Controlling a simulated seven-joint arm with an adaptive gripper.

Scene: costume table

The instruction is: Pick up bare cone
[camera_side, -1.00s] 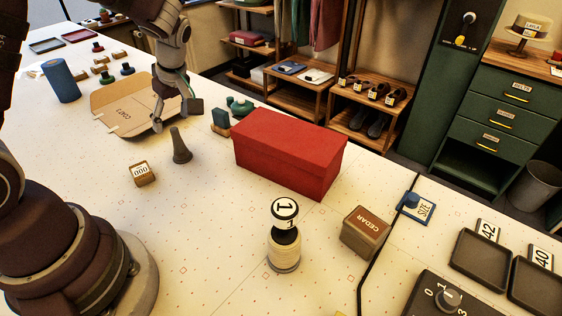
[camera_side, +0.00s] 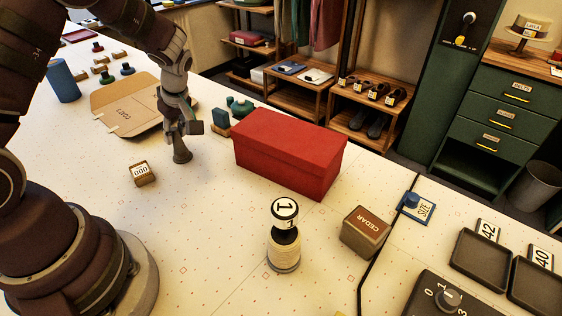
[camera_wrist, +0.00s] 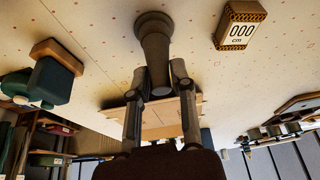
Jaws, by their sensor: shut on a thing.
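The bare cone (camera_side: 182,152) is a dark grey taper with a wider round foot, standing upright on the white table. My gripper (camera_side: 182,132) is above it and is shut on its upper part, hiding the tip in the side view. In the wrist view the cone (camera_wrist: 153,37) lies between the two fingertips of my gripper (camera_wrist: 160,77), with its round foot toward the top of the picture. The foot looks to rest on the table.
A small block marked 000 (camera_side: 141,172) stands left of the cone. A red box (camera_side: 290,150) stands to the right, with a blue-green block (camera_side: 221,122) nearby. A cardboard piece (camera_side: 125,105) lies behind.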

